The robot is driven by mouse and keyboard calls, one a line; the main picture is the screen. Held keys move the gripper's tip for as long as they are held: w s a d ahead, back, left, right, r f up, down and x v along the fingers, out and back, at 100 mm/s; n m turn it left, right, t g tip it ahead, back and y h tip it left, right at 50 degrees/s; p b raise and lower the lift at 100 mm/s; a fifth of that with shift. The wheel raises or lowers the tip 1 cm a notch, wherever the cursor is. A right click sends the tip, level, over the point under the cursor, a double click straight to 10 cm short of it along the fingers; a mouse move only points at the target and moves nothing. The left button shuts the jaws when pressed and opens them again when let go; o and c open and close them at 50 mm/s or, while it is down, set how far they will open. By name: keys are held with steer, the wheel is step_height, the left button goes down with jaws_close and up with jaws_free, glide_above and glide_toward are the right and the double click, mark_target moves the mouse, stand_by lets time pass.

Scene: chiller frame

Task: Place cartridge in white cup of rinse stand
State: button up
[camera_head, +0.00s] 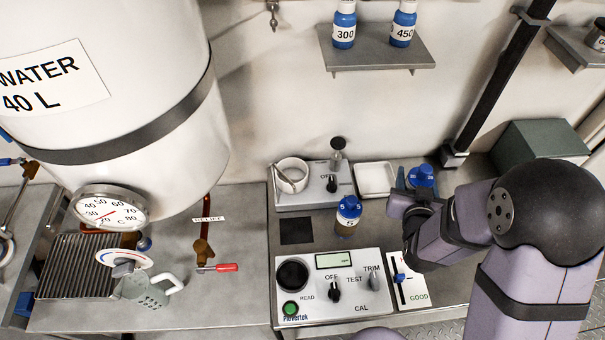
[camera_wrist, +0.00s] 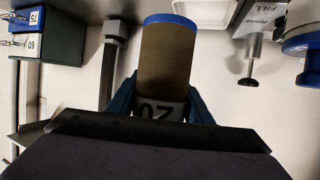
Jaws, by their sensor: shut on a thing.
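The cartridge (camera_wrist: 166,58) fills the middle of the wrist view, a brown cylinder with a blue rim and an upside-down label reading 20. My gripper (camera_wrist: 162,100) is shut on it, with a blue finger on each side. In the head view my gripper (camera_head: 410,183) is at the right of the bench; a blue part beside it (camera_head: 421,175) looks like the cartridge, mostly hidden. The rinse stand (camera_head: 318,193) is farther left, a grey box with a knob and plunger. Its white cup (camera_head: 291,161) is at its left, apart from my gripper, with a thin metal piece across it.
A white square tray (camera_head: 375,178) lies between stand and gripper. A blue-capped cartridge marked 5 (camera_head: 348,212) stands in front of the stand. A meter panel (camera_head: 335,285) is nearer. A green box (camera_head: 540,148) is right, and a large water tank (camera_head: 110,90) overhangs left.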

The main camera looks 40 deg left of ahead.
steer(key=w+d+r+m+h+p, duration=0.1)
steer(key=w+d+p, duration=0.35)
steer(key=d, duration=0.25)
steer(key=w+d+r+m+h+p, duration=0.1)
steer(key=w+d+p, duration=0.2)
steer(key=d+p, duration=0.25)
steer(key=s+a+r+n+g+y+p, duration=0.1)
steer(key=a+r+n+g+y+p, duration=0.15)
steer(key=a+n+g+y, duration=0.55)
steer(key=s+a+r+n+g+y, duration=0.1)
steer(key=s+a+n+g, duration=0.3)
steer(key=s, duration=0.3)
steer(key=s+a+n+g+y, duration=0.1)
steer(key=s+a+n+g, duration=0.15)
steer(key=s+n, duration=0.3)
steer(key=s+a+b, duration=0.3)
steer(key=s+a, duration=0.1)
steer(key=a, duration=1.1)
steer(key=s+a+b, duration=0.3)
steer(key=a+b, duration=0.1)
steer(key=a, duration=1.2)
step_height(320, 180, down, 8)
steer(key=b, duration=0.7)
steer(key=shift+d+f, duration=0.2)
steer(key=shift+d, duration=0.05)
